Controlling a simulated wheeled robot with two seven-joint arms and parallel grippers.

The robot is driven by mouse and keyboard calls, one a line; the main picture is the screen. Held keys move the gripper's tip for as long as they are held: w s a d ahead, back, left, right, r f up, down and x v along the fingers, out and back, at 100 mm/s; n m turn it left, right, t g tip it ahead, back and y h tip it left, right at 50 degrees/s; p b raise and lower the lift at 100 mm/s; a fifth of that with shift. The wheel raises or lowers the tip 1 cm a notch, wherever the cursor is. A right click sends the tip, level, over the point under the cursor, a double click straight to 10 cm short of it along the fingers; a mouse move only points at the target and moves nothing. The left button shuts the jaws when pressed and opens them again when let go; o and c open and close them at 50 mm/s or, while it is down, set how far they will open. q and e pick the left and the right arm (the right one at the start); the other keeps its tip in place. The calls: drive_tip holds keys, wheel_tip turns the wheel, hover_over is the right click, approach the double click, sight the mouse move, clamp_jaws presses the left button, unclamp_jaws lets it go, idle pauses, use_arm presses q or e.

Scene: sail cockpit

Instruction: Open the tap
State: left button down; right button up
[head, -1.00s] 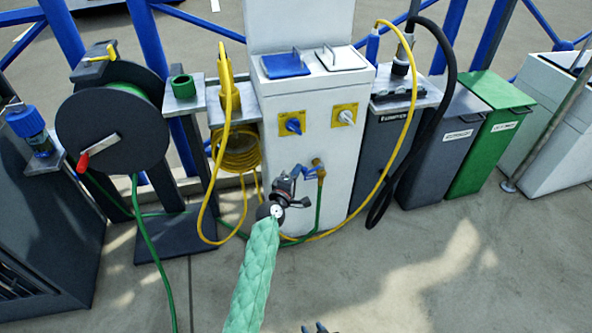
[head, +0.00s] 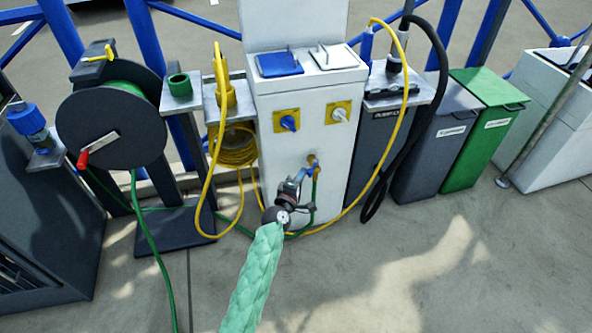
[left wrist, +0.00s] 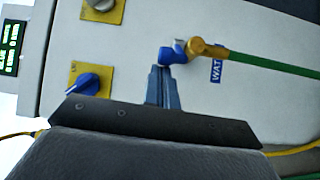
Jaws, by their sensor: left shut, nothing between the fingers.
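The tap is a brass fitting (head: 312,161) with a blue handle low on the front of the white pedestal, with a green hose hanging from it. In the left wrist view the brass body (left wrist: 203,48) and the blue handle (left wrist: 172,54) are clear. My left gripper (head: 300,176) is at the handle, its arm in a green quilted sleeve. Its blue-grey fingers (left wrist: 160,70) are shut and empty, with their tips right by the handle's end. Whether they touch it I cannot tell. My right gripper is out of view.
The white pedestal (head: 308,100) carries two rotary switches on yellow plates. A yellow cable (head: 380,170) loops past its right side. A hose reel (head: 110,128) stands left, grey (head: 432,165) and green bins (head: 480,150) right.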

use_arm(q)
drive_tip(key=shift+s+d+r+p, duration=0.1)
drive_tip(key=shift+s+d+p, duration=0.2)
drive_tip(key=shift+d, duration=0.35)
drive_tip(key=shift+s+d+p, duration=0.25)
drive_tip(key=shift+d, duration=0.35)
drive_tip(key=shift+s+d+r+p, duration=0.1)
drive_tip(key=shift+d+p, duration=0.25)
drive_tip(key=shift+d, duration=0.8)
drive_tip(key=shift+s+d+r+p, duration=0.1)
drive_tip(key=shift+d+p, duration=0.25)
drive_tip(key=shift+d, duration=0.8)
drive_tip(key=shift+r, duration=0.1)
drive_tip(key=a+f+v, duration=0.1)
drive_tip(key=v, duration=0.7)
drive_tip(key=shift+w+a, duration=0.15)
drive_tip(key=shift+a, duration=0.2)
